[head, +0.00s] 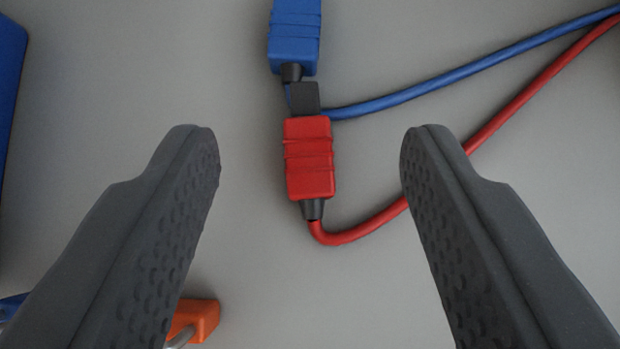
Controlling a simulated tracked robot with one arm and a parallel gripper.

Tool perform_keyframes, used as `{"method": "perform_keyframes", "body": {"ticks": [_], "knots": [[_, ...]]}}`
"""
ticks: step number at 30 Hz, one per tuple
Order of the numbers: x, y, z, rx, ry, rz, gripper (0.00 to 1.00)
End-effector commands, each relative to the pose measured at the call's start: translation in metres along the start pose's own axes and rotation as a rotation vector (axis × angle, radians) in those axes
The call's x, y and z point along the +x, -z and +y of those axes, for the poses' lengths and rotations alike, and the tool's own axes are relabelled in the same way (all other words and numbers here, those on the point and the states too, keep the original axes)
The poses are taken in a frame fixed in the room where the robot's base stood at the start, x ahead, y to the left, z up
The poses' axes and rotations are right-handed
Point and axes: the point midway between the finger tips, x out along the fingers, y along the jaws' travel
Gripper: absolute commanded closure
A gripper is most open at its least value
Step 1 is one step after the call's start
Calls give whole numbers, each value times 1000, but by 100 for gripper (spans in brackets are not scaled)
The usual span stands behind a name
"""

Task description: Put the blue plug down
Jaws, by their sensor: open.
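The blue plug (295,38) lies on the grey surface at the top of the head view, its upper end cut off by the frame. Its black cable end points down in the picture, and a blue cable (430,86) runs from there to the upper right. My gripper (310,150) is open, its two dark fingers wide apart. No finger touches the blue plug, which is beyond the fingertips.
A red plug (309,160) lies between the fingers, its black tip close to the blue plug's cable end. Its red cable (500,121) passes behind the right finger. An orange piece (201,317) is partly hidden by the left finger. A blue object (10,80) stands at the left edge.

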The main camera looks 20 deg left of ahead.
Motion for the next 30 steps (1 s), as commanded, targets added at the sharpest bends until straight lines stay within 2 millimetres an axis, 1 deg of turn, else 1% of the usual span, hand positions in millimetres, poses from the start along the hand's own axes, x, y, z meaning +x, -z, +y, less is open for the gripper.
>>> {"method": "perform_keyframes", "body": {"ticks": [3,12,14,17,20,21,23,24,26,27,29,30], "knots": [[-6,0,0,0,0,1,51],[-8,2,1,2,-1,3,51],[-14,9,5,7,-2,14,51],[-36,34,22,25,-11,52,51],[-79,72,50,49,-29,115,51],[-100,88,64,60,-40,146,51],[-135,111,84,73,-57,193,51],[-159,125,98,83,-69,223,51],[-196,142,118,93,-90,269,51],[-222,152,130,99,-106,297,51],[-262,165,149,109,-130,341,51],[-290,172,160,114,-146,374,51]]}}
